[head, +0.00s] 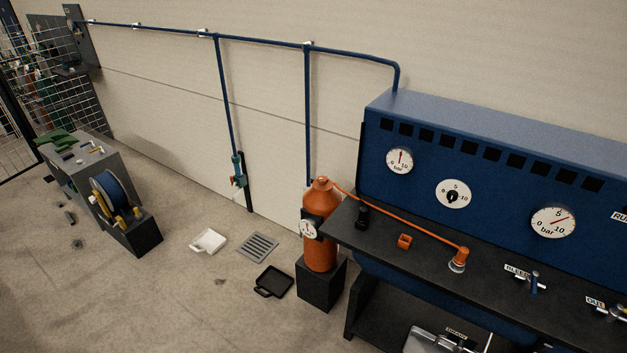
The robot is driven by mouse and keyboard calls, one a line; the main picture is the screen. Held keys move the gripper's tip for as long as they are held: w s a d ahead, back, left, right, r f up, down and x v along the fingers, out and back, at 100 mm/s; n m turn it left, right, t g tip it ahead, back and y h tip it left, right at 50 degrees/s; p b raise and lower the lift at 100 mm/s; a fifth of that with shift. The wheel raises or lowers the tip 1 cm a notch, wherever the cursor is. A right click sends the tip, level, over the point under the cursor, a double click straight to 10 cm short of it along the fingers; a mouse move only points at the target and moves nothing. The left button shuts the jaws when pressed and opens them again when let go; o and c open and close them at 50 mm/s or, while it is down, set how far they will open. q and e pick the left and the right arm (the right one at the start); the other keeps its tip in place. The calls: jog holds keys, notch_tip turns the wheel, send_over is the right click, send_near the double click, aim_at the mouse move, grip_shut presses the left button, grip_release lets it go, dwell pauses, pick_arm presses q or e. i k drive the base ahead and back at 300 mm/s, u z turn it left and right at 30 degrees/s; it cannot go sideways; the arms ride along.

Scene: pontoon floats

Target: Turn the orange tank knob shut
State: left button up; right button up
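An orange tank (320,256) stands upright on a black block at the left end of the dark workbench. An orange knob (321,183) is at the tank's top, where an orange hose (395,221) starts and runs to the bench. The knob is small here, and I cannot tell how far it is turned. A white round gauge (307,229) is on the tank's left front side. Neither of my grippers is in view.
The workbench (433,247) carries a small orange block (404,241) and an orange hose fitting (461,253). A blue gauge panel (480,165) rises behind it. A black tray (273,281), a white tray (208,242) and a floor grate (258,247) lie left of the tank.

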aim_at(323, 179)
jog(key=u, duration=0.75)
jog(key=i, duration=1)
jog(key=u, duration=0.9)
jog(key=i, duration=1.5)
jog(key=z, duration=0.6)
jog(key=i, duration=0.8)
jog(key=z, duration=1.35)
jog(key=i, duration=0.55)
jog(key=z, duration=0.55)
